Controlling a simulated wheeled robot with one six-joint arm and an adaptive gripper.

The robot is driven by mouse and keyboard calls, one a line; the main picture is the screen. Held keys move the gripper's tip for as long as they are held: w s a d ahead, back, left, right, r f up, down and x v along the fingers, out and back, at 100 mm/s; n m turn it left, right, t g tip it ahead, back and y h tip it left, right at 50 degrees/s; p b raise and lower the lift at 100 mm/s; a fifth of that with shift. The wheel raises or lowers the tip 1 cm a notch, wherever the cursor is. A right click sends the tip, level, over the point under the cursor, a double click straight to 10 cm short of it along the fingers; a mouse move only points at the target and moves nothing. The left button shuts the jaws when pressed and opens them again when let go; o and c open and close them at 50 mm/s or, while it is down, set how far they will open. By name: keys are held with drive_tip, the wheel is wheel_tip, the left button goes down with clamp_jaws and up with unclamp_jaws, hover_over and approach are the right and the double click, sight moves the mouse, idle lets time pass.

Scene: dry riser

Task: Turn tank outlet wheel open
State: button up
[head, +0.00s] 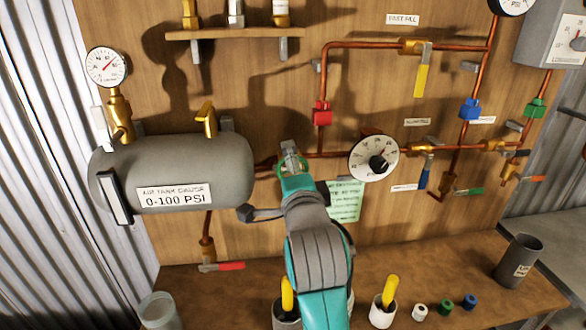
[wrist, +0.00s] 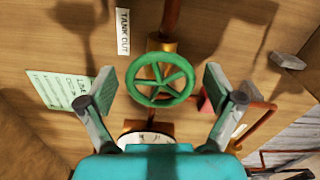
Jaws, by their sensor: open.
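The tank outlet wheel is a green spoked handwheel (wrist: 160,82) on a brass valve body (wrist: 161,50) in the wrist view. A "TANK OUT" label (wrist: 123,32) is on the board beside it. My gripper (wrist: 159,92) is open, with one finger on each side of the wheel and visible gaps to the rim; neither finger appears to touch it. In the head view my gripper (head: 290,160) is at the copper pipe just right of the grey air tank (head: 175,165). There the arm and gripper hide most of the wheel.
A dial gauge (head: 374,158) and a green note (head: 345,201) are close to the right of my gripper. A red fitting (head: 321,113) is on the pipe above. A red-handled valve (head: 222,266) hangs below the tank. Cups with yellow handles (head: 383,310) stand on the bench.

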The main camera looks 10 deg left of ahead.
drive_tip(key=c, duration=1.1)
drive_tip(key=shift+n, duration=0.3)
drive_tip(key=n, duration=0.8)
drive_tip(key=shift+n, duration=0.3)
drive_tip(key=o, duration=1.1)
